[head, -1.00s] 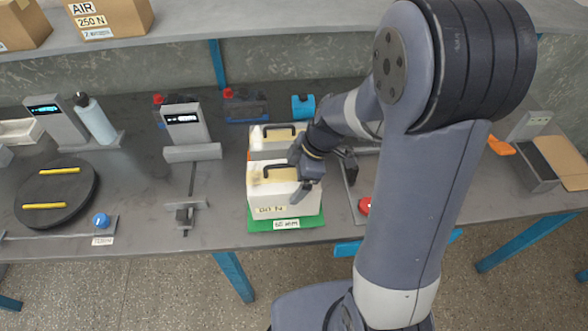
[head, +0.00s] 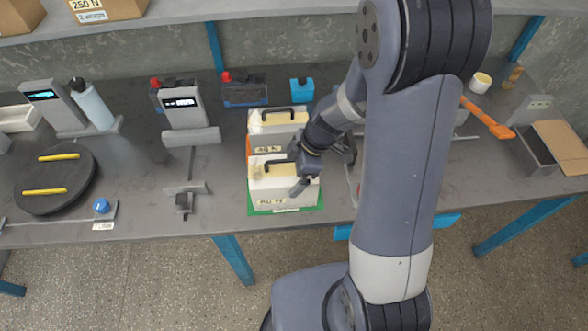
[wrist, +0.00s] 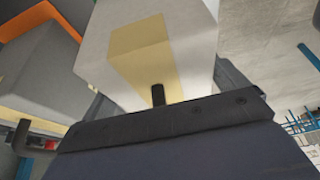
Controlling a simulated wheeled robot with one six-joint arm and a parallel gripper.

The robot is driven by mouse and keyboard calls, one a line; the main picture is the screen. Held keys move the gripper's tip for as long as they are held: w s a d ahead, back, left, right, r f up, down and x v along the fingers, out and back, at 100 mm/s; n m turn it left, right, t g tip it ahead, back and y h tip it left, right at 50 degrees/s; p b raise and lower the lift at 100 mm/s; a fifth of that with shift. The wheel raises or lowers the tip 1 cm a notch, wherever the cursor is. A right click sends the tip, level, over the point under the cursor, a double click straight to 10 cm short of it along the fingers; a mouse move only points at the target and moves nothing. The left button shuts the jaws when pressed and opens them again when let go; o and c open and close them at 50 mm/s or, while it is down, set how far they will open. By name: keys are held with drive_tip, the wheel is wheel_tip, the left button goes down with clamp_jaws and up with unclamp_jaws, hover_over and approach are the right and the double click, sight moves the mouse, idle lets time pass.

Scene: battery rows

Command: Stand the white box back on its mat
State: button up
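The white box (head: 272,190), with a tan stripe on top and a dark handle, is upright over the green mat (head: 316,209) at the bench's front. Only thin edges of the mat show; I cannot tell whether the box touches it. My gripper (head: 323,172) is at the box's right side, with one finger across its front and the other behind at the right. The box fills the space between the fingers in the wrist view (wrist: 190,35), its handle close to the palm. The gripper appears shut on it. The finger contacts are hidden.
A second white box (head: 262,120) stands directly behind, beside an orange edge (head: 249,147). A grey gauge stand (head: 187,112) is left, with a black turntable (head: 75,195) farther left.

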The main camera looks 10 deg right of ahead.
drive_tip(key=shift+o, duration=0.6)
drive_tip(key=shift+r, duration=0.1)
drive_tip(key=shift+r+p, duration=0.15)
drive_tip(key=shift+p, duration=0.15)
drive_tip(key=b+v, duration=0.1)
drive_tip(key=v, duration=1)
drive_tip(key=shift+d+r, duration=0.25)
drive_tip(key=shift+r, duration=0.1)
drive_tip(key=shift+f, duration=0.15)
drive_tip(key=x, duration=1.2)
drive_tip(key=shift+r+p, duration=0.35)
drive_tip(key=shift+r, duration=0.2)
